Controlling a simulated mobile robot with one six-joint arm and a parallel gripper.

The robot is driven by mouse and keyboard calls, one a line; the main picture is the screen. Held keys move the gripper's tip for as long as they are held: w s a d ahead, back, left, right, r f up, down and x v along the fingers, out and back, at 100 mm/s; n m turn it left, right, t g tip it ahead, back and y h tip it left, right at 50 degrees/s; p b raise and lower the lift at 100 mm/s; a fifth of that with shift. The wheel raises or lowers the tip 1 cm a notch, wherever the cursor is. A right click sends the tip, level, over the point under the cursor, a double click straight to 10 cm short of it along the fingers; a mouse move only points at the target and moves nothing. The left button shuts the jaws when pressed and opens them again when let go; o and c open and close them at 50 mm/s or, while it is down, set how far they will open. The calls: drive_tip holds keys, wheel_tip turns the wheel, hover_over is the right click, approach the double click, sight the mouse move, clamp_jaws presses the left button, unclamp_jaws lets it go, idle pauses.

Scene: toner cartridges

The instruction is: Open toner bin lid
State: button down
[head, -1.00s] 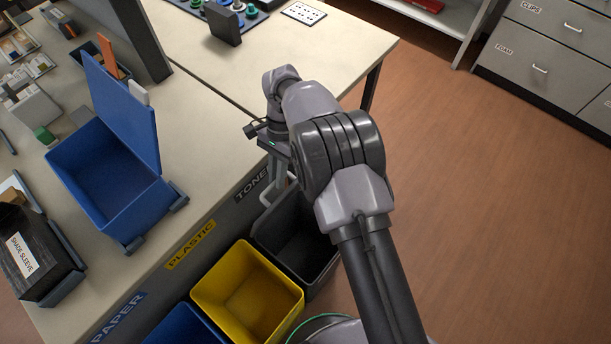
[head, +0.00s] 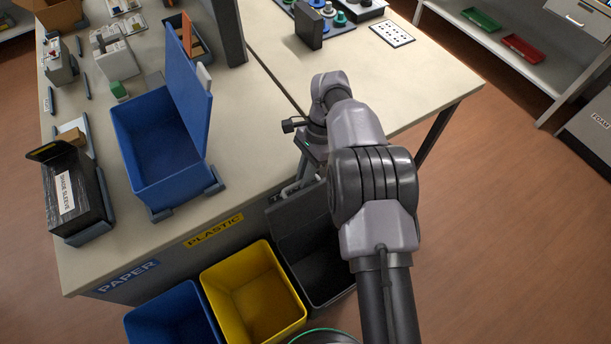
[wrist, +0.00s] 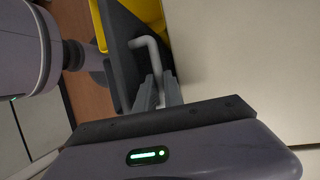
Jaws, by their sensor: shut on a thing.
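The toner bin (head: 328,278) is the dark grey bin at the right end of the bin row, partly behind my arm. Its inside shows. Its dark lid (head: 296,217) stands raised at the bin's back, against the table front. My gripper (wrist: 158,92) is shut on the lid's light grey handle (wrist: 148,48), at the dark lid panel in the wrist view (wrist: 120,40). In the head view my wrist hides most of the fingers and handle.
A yellow bin (head: 232,275) labelled PLASTIC and a blue bin (head: 168,318) labelled PAPER stand to the left. The table (head: 250,115) above holds a blue open-lidded box (head: 160,150) and a dark box (head: 75,205). Floor at right is clear.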

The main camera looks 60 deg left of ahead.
drive_tip(key=c, duration=1.5)
unclamp_jaws()
drive_tip(key=shift+f, duration=0.2)
drive_tip(key=shift+o, duration=0.2)
drive_tip(key=shift+r, duration=0.1)
drive_tip(key=shift+w+r, duration=0.1)
drive_tip(key=shift+r, duration=0.05)
